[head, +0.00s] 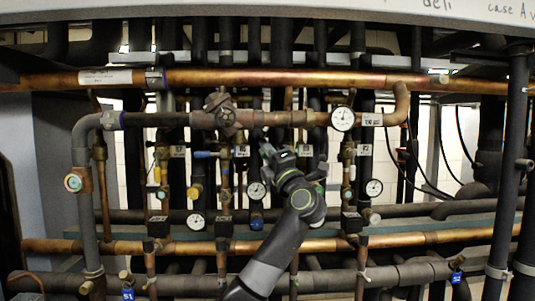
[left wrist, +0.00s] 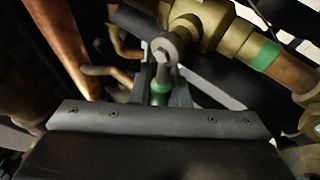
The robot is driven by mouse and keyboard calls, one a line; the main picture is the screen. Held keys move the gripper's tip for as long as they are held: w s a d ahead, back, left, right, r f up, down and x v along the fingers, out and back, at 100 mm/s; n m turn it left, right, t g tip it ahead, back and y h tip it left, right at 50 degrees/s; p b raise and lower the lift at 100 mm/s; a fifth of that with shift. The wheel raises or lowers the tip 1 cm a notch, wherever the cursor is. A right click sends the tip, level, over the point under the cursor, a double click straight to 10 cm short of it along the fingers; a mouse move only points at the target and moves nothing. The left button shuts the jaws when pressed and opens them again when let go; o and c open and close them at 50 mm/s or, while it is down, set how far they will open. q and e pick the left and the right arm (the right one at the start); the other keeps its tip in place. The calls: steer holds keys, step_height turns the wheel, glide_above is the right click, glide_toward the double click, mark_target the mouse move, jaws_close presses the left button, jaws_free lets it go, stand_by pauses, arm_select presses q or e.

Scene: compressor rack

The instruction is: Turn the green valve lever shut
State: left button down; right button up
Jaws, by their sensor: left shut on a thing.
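The green valve lever (left wrist: 160,92) shows in the left wrist view as a short green grip on a metal stem between my fingers. The stem runs up to a round metal pivot beside the brass valve body (left wrist: 203,25). My left gripper (left wrist: 163,76) is shut on the lever. In the head view my left gripper (head: 267,148) reaches up among the pipes in the middle of the rack and hides the lever. My right gripper is in neither view.
A copper pipe (head: 280,79) crosses the top of the rack. Dial gauges (head: 343,118) and vertical pipes with small valves stand close on both sides of my left gripper. A lower copper pipe (head: 430,238) passes near my arm. There is little free room between the pipes.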

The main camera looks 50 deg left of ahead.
arm_select(q)
steer(key=shift+r+m+t, duration=0.3)
steer(key=shift+m+t, duration=0.2)
steer(key=shift+m, duration=0.1)
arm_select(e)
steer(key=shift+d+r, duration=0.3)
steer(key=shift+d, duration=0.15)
arm_select(q)
steer(key=c, duration=1.4)
jaws_free()
steer(key=shift+w+f, duration=0.1)
